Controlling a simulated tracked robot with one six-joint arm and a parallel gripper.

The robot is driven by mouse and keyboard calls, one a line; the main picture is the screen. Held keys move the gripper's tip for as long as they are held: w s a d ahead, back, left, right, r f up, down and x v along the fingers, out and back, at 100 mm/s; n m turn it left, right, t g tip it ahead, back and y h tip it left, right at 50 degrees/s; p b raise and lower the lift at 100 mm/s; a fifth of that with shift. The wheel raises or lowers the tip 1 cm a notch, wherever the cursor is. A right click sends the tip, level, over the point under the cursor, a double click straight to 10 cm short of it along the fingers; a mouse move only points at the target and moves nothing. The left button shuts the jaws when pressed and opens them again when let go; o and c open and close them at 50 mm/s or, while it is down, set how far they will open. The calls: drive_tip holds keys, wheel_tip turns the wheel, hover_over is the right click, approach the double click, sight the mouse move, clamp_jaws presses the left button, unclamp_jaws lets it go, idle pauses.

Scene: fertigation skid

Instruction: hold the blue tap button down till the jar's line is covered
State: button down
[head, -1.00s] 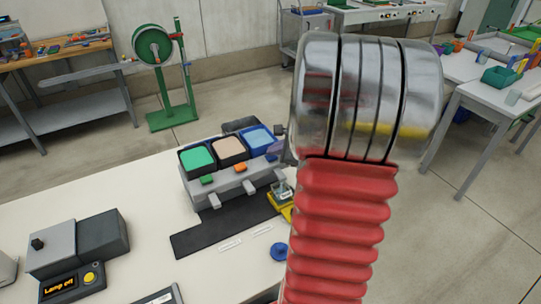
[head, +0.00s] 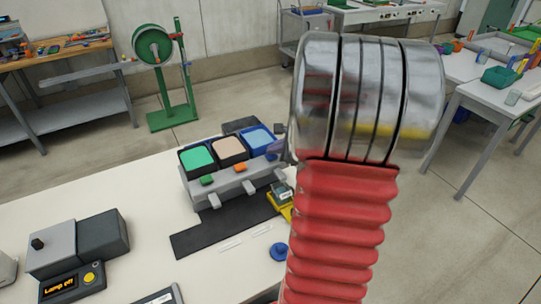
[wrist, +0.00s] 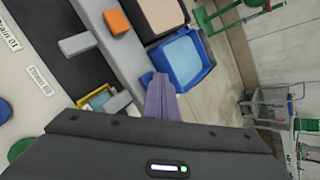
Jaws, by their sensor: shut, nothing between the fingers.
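The dispenser (head: 228,183) holds green, peach and blue tanks, with a spout under each. The blue tank (wrist: 187,60) is beside my gripper's purple fingertips (wrist: 160,82), which are closed together and empty. The jar (head: 285,189) stands in a yellow holder (head: 287,212) at the blue tank's spout, partly behind my arm. In the wrist view the jar (wrist: 98,98) shows pale blue inside; its line and level are not readable.
The orange button (wrist: 117,21) and green button (head: 207,180) sit beside the blue button's place. A dark mat (head: 220,228) lies in front. A blue disc (head: 279,251) lies near my arm.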

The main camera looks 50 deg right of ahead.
sight(274, 157)
drive_tip(key=shift+r, duration=0.75)
drive_tip(key=shift+r, duration=0.1)
drive_tip(key=shift+r, duration=2.4)
